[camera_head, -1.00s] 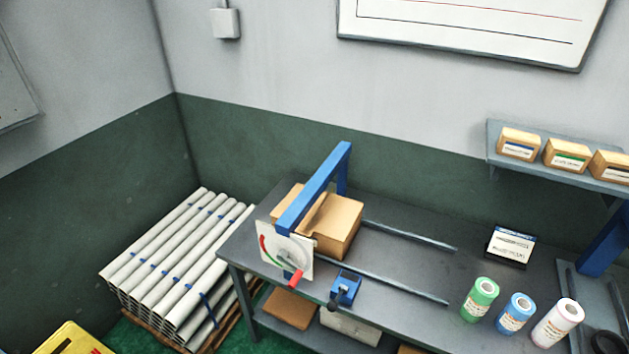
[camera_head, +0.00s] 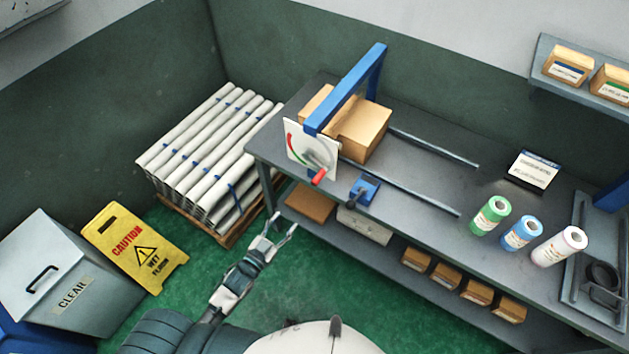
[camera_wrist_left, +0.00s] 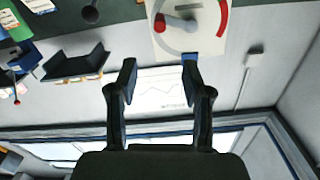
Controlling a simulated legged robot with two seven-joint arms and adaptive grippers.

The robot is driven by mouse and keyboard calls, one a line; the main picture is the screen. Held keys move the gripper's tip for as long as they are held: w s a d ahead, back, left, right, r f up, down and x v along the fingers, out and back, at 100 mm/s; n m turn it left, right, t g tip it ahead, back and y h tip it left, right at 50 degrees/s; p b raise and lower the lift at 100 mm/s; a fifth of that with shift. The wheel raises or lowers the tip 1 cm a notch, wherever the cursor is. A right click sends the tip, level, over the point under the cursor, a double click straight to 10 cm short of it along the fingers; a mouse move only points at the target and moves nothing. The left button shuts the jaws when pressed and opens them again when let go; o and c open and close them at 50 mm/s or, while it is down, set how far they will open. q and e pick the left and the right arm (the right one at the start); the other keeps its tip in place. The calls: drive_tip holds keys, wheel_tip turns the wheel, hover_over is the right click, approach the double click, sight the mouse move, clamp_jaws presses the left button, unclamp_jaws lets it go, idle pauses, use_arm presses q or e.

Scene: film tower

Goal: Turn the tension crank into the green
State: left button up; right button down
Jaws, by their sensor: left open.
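The tension crank has a red handle (camera_head: 318,177) on a white dial plate (camera_head: 327,166) at the front of a blue frame (camera_head: 345,90) on the bench. The dial carries a red and green arc on its left side, and the handle points down, away from that arc. My left gripper (camera_head: 282,226) is open and empty, below and left of the dial, in front of the bench. In the left wrist view the open fingers (camera_wrist_left: 158,64) point toward the dial plate (camera_wrist_left: 205,42), whose red handle (camera_wrist_left: 160,22) shows at the top edge, apart from the fingers. My right gripper is not in view.
The bench (camera_head: 415,185) has a blue clamp-like part (camera_head: 366,188) near the crank and several film rolls at right. Stacked tubes (camera_head: 205,150) stand left of the bench. A yellow caution sign (camera_head: 135,247) and grey bin (camera_head: 75,275) stand at lower left. Green floor lies open between.

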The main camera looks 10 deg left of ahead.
sight(314, 184)
use_arm(q)
drive_tip(key=p+x, duration=0.1)
drive_tip(key=x, duration=1.6)
drive_tip(key=shift+w+d+p, duration=0.1)
drive_tip(key=shift+w+p, duration=0.1)
drive_tip(key=shift+p, duration=0.2)
clamp_jaws()
